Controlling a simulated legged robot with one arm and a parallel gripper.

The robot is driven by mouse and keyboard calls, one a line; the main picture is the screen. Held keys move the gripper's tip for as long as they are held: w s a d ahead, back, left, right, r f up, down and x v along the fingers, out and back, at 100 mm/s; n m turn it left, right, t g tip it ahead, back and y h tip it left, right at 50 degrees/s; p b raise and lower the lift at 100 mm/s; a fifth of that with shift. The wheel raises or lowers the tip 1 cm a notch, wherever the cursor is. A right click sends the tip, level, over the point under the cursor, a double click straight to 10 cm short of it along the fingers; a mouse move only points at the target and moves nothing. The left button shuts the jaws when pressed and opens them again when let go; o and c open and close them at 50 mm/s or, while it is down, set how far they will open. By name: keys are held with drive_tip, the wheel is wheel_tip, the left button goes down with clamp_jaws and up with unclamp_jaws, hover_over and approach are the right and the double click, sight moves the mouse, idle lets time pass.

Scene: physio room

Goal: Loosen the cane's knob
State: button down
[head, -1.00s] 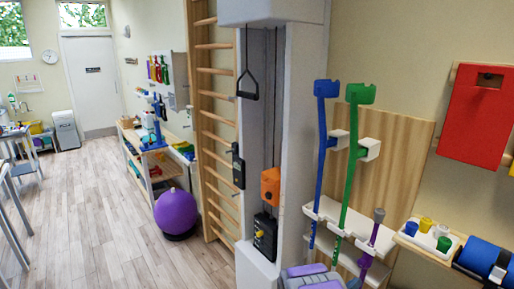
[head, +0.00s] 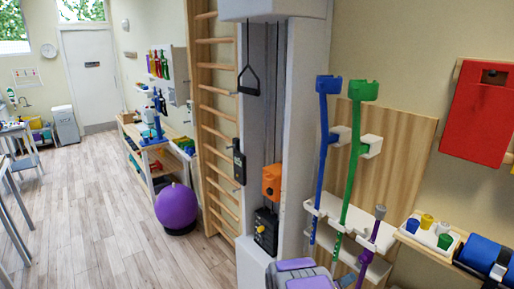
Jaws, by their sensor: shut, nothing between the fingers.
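A purple cane (head: 373,236) with a grey top leans at a slant in the white rack on the right. A wider purple part shows around its shaft near the rack's shelf; I cannot make out a knob clearly. My gripper (head: 345,280) shows at the bottom edge, in grey and purple, and is cut off by the frame. It is shut and empty, to the lower left of the purple cane and apart from it in the picture. Its fingertips are hardly visible. A blue crutch (head: 323,150) and a green crutch (head: 354,150) stand to the left of the cane.
The white rack (head: 330,211) is fixed to a wooden panel (head: 405,140). A shelf on the right holds small coloured cups (head: 427,221) and a blue roll (head: 486,255). A white pulley column (head: 296,120) stands left of the crutches. The floor at left is open, with a purple ball (head: 177,206).

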drive_tip(key=x, duration=0.7)
drive_tip(key=shift+n+p, duration=0.3)
drive_tip(key=shift+w+a+r+p, duration=0.15)
drive_tip(key=shift+w+r+p, duration=0.05)
drive_tip(key=shift+p, duration=0.15)
idle(0.9)
drive_tip(key=shift+w+a+f+p, duration=0.1)
drive_tip(key=shift+p, duration=1.6)
drive_tip(key=shift+f+p, duration=0.15)
drive_tip(key=shift+p, duration=0.15)
drive_tip(key=v, duration=0.6)
drive_tip(key=shift+s+f, duration=0.25)
idle(0.3)
